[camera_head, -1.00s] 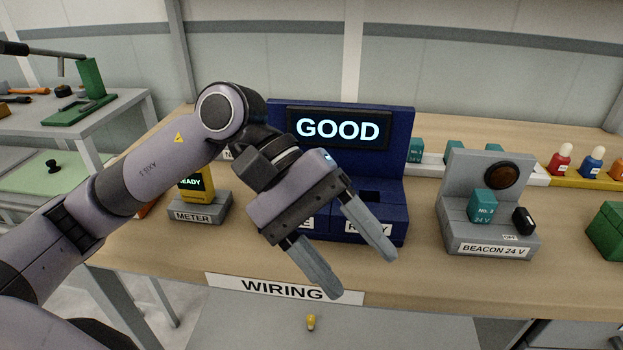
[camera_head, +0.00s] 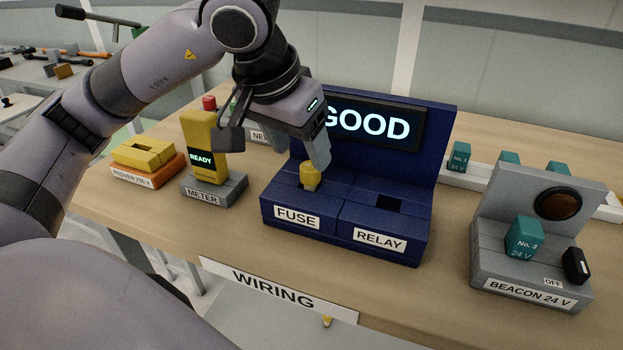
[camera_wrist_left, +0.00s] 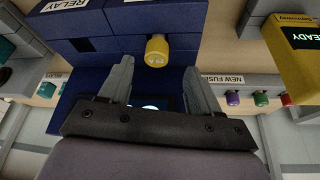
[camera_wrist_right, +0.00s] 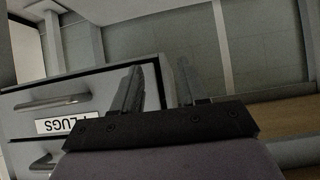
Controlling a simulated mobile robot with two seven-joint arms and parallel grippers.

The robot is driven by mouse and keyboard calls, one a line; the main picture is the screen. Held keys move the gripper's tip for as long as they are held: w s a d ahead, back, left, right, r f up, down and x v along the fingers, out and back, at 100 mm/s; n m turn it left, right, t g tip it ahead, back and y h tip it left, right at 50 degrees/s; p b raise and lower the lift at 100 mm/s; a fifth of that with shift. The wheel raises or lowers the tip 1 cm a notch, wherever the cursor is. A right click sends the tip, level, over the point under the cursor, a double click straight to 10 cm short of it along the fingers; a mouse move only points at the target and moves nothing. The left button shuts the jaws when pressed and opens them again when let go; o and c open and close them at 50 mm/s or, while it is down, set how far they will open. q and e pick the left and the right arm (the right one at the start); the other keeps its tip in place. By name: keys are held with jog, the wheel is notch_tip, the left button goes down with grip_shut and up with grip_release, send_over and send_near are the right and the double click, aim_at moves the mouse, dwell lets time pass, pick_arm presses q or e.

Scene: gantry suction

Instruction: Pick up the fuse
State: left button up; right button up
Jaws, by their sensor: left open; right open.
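A yellow fuse (camera_head: 311,177) stands in the slot marked FUSE of the blue tester (camera_head: 283,213), whose screen reads GOOD. My left gripper (camera_head: 273,158) is open and empty above it, with one fingertip right by the fuse in the head view. In the left wrist view the fuse (camera_wrist_left: 157,50) shows ahead, roughly between the open fingers (camera_wrist_left: 158,70). A second small yellow piece (camera_head: 327,321) lies low in front, below the WIRING label. My right gripper (camera_wrist_right: 160,80) is open and empty in the right wrist view.
A yellow meter (camera_head: 204,150) reading READY stands left of the tester. Coloured pieces (camera_wrist_left: 261,99) sit by the NEW FUSE label. A grey beacon stand (camera_head: 485,245) is to the right. A drawer (camera_wrist_right: 85,105) marked PLUGS is before my right gripper.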

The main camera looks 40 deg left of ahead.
aim_at(310, 166)
pick_arm(q)
jog(key=x, duration=0.3)
jog(key=shift+w+d+f, duration=0.2)
jog(key=shift+f, duration=0.15)
grip_shut()
jog(key=shift+r, duration=0.1)
